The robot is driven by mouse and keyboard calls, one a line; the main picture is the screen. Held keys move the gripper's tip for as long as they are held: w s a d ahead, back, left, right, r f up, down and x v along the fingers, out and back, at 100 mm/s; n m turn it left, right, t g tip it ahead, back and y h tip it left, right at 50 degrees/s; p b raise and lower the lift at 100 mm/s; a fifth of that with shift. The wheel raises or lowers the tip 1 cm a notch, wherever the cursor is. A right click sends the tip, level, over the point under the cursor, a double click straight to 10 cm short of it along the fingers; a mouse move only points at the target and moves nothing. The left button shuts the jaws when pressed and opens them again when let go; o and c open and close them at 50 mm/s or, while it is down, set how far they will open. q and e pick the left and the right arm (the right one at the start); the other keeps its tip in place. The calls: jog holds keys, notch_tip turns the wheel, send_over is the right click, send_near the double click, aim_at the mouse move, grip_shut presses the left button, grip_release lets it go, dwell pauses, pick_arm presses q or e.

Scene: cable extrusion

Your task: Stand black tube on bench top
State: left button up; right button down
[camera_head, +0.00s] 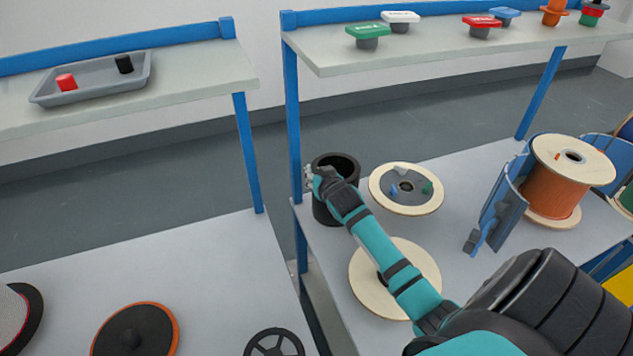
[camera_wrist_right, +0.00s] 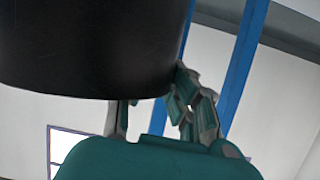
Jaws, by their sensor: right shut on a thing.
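The black tube (camera_head: 325,211) is upright with its open end up, at the back left corner of the right bench top (camera_head: 468,192). My right gripper (camera_head: 312,177) is shut on the tube at its left side, near the rim, with the teal arm crossing in front of it. I cannot tell whether the tube's base touches the bench. In the right wrist view the tube (camera_wrist_right: 90,50) fills the upper left, and the gripper fingers (camera_wrist_right: 160,110) show behind and below it. My left gripper is not in view.
Right of the tube lies a pale reel disc (camera_head: 432,200) with small parts. Another wooden disc (camera_head: 362,283) lies nearer, partly under my arm. A copper spool (camera_head: 555,190) and blue stand (camera_head: 503,212) are further right. The left bench (camera_head: 180,255) is separated by a gap.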

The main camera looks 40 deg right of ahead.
jog(key=shift+f, duration=1.45)
jog(key=c, duration=1.8)
grip_release()
jog(key=shift+f, duration=0.15)
jog(key=o, duration=0.5)
jog(key=shift+c, duration=0.2)
jog(key=v, duration=1.2)
jog(key=shift+p, duration=0.4)
